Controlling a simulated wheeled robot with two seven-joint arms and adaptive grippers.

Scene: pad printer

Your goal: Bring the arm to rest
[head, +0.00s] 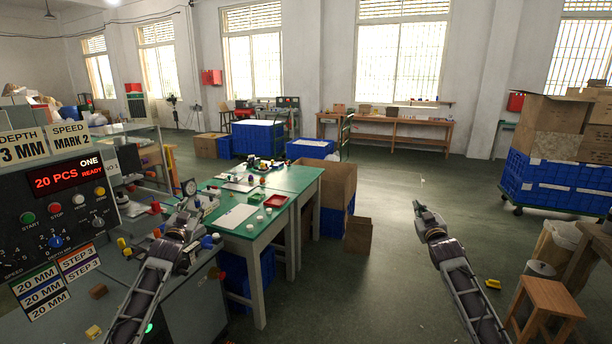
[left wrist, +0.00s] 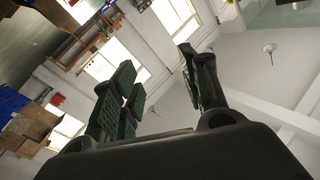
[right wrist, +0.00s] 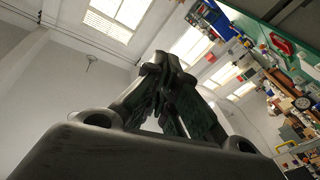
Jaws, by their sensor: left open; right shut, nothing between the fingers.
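My left gripper (head: 188,208) is raised in front of the green-topped table, pointing up and away, beside the printer's control panel. In the left wrist view its two fingers (left wrist: 158,85) stand apart with nothing between them. My right gripper (head: 418,206) is raised over open floor right of the table. In the right wrist view its fingers (right wrist: 163,65) meet at the tips and hold nothing. Both forearms reach forward from the bottom of the head view.
The control panel (head: 62,190) stands close at the left. The green table (head: 284,182) holds small parts and a red tray (head: 275,201). Cardboard boxes (head: 330,180) stand beside it. A wooden stool (head: 546,300) and blue crates (head: 555,180) are at the right. The middle floor is clear.

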